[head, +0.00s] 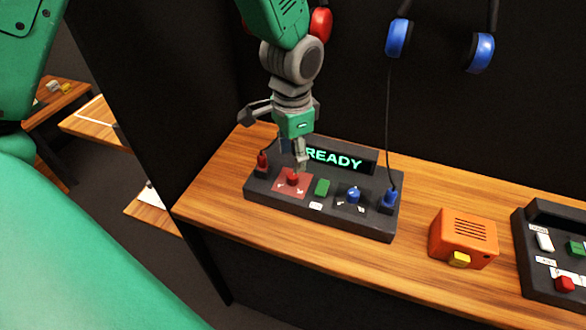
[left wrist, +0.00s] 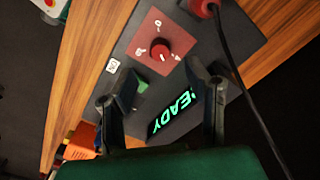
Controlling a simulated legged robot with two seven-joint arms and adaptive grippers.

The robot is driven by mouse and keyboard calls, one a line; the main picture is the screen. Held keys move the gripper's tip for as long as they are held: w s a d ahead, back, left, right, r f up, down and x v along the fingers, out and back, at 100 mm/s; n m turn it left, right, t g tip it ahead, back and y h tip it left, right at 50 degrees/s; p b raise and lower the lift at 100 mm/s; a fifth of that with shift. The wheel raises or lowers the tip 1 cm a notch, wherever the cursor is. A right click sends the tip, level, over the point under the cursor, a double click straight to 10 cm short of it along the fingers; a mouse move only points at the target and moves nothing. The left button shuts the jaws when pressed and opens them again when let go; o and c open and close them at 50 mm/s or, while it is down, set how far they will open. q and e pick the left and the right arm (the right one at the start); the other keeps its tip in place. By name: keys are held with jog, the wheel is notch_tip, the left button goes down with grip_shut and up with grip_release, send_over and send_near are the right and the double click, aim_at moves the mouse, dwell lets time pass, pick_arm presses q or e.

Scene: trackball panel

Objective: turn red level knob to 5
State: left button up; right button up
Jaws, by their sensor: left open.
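The red level knob (head: 292,179) sits on a red square plate at the left part of the dark trackball panel (head: 262,196). In the left wrist view the red knob (left wrist: 161,51) lies beyond my fingertips, with a white mark on its top; the plate's small labels are too small to read. My left gripper (head: 300,160) hangs just above and behind the knob. In the left wrist view my left gripper (left wrist: 160,88) shows two fingers spread apart with nothing between them, and the knob appears clear of both. My right gripper is not in view.
The panel also bears a lit READY display (head: 337,159), a green button (head: 322,187), a blue knob (head: 354,194) and red and blue plugs with cables. An orange box (head: 463,238) and another control panel (head: 550,255) stand to the right. Blue-padded headphones (head: 398,38) hang behind.

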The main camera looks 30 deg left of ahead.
aim_at(293, 174)
pick_arm(q)
jog(key=shift+r, duration=2.65)
jog(key=shift+r, duration=0.1)
notch_tip(293, 174, down, 12)
jog(key=shift+w+f, duration=0.1)
jog(key=shift+w, duration=0.05)
grip_shut()
